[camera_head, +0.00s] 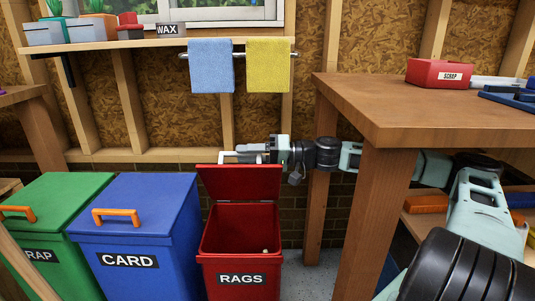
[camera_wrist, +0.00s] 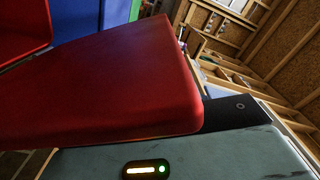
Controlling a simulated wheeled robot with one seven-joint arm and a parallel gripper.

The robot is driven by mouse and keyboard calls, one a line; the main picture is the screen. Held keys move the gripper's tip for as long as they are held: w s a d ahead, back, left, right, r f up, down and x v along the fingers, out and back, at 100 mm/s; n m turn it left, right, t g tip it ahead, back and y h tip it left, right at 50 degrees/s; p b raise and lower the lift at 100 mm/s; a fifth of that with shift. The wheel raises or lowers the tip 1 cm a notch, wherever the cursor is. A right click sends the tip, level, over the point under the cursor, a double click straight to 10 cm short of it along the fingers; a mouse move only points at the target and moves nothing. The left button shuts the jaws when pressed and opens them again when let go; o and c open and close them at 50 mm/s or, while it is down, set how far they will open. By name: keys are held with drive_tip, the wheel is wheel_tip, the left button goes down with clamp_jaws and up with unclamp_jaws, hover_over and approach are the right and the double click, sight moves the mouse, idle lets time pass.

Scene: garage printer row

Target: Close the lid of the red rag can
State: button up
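The red rag can (camera_head: 241,276), labelled RAGS, stands on the floor with its mouth open. Its red lid (camera_head: 240,183) is raised and stands nearly upright at the back of the can. A white bar, perhaps the lid's handle, shows at the lid's top edge. My gripper (camera_head: 250,151) reaches in from the right, level with that top edge and apparently behind it. In the wrist view the red lid (camera_wrist: 110,90) fills the middle, close to my gripper's body. The fingertips are partly hidden, and I cannot tell their gap or whether they touch the lid.
A blue CARD bin (camera_head: 145,240) and a green bin (camera_head: 55,220), both with lids down, stand left of the can. A wooden workbench (camera_head: 440,112) stands at right, its leg near my arm. Blue (camera_head: 211,68) and yellow (camera_head: 267,66) towels hang on a rail above.

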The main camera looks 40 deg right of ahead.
drive_tip(key=p+v, duration=0.2)
drive_tip(key=v, duration=1.5)
drive_tip(key=shift+p, duration=0.4)
drive_tip(key=shift+s, duration=0.1)
